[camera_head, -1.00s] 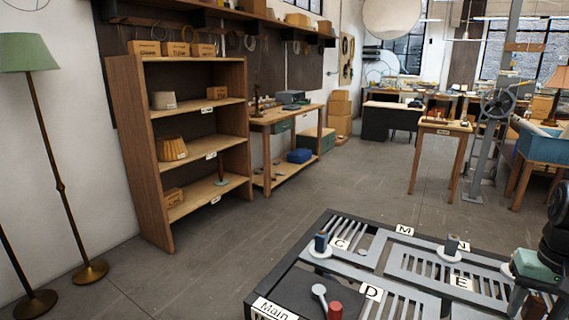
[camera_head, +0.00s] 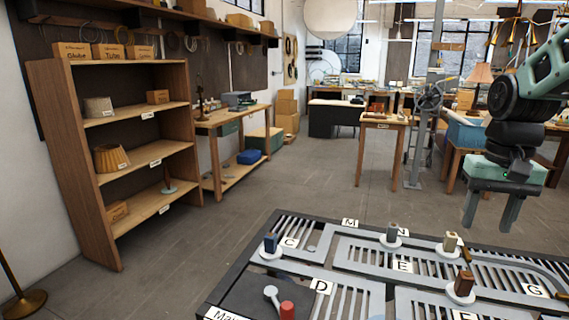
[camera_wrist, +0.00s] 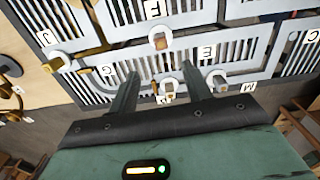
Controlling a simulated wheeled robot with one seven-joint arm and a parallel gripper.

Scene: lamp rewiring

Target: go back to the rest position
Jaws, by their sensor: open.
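My gripper (camera_head: 491,207) hangs at the right of the head view, fingers pointing down, above the far right part of the panel. Its two fingers are apart with nothing between them. In the wrist view, my gripper (camera_wrist: 160,90) also shows open and empty, with the panel's grey plates beyond the fingertips. The panel (camera_head: 350,285) has slotted plates with letter labels such as C, D, E, M and G. Several small knobs stand on it, including a blue one (camera_head: 270,244), a brown one (camera_head: 464,284) and a red one (camera_head: 287,311).
A wooden shelf (camera_head: 110,189) with lampshades and boxes stands at the left. A workbench (camera_head: 225,120) is beside it. A small wooden table (camera_head: 385,123) and a blue bin (camera_head: 468,136) stand behind the panel. The grey floor (camera_head: 310,180) between is clear.

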